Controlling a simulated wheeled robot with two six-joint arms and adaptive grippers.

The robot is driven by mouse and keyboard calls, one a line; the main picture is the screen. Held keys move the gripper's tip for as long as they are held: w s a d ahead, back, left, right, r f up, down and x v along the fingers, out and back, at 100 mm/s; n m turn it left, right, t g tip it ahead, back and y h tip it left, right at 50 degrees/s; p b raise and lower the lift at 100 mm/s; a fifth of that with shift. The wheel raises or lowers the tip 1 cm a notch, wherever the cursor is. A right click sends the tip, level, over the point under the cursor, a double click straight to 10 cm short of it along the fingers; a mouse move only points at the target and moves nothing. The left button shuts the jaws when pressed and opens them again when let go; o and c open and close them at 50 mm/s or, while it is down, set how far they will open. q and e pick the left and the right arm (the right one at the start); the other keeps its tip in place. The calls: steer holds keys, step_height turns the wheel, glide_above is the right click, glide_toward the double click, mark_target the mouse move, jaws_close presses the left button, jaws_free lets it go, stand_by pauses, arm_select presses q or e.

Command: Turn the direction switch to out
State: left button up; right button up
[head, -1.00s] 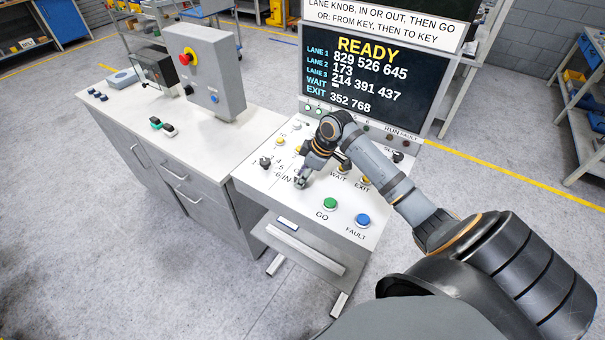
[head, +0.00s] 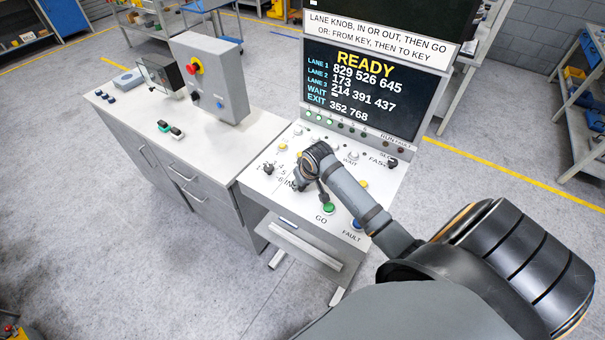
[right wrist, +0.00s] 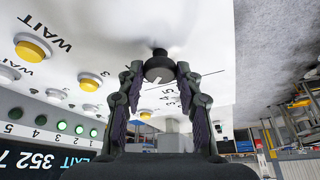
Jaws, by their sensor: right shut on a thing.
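The direction switch is a dark round knob (right wrist: 159,69) on the white panel, seen between my fingertips in the right wrist view. My right gripper (right wrist: 160,74) is shut on it, one finger at each side. In the head view my right gripper (head: 301,186) is over the panel beside the printed IN, and my wrist hides the switch. I cannot tell which way the switch points. The black lane knob (head: 268,168) stands apart to the left, by the lane numbers. The green GO button (head: 328,208) is nearer the panel's front edge. My left gripper is not in view.
The screen (head: 372,88) reads READY with lane numbers. The blue FAULT button (head: 356,225) is partly hidden by my right arm. Yellow WAIT button (right wrist: 32,47) and other buttons lie near the gripper. A grey cabinet (head: 190,170) with a red-button box (head: 210,80) stands left.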

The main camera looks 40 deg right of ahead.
steer(key=shift+a+r+m+h, duration=0.1)
steer(key=shift+m+h, duration=0.3)
steer(key=shift+m, duration=0.4)
steer(key=shift+w, duration=0.1)
steer(key=o, duration=1.1)
steer(key=v, duration=1.2)
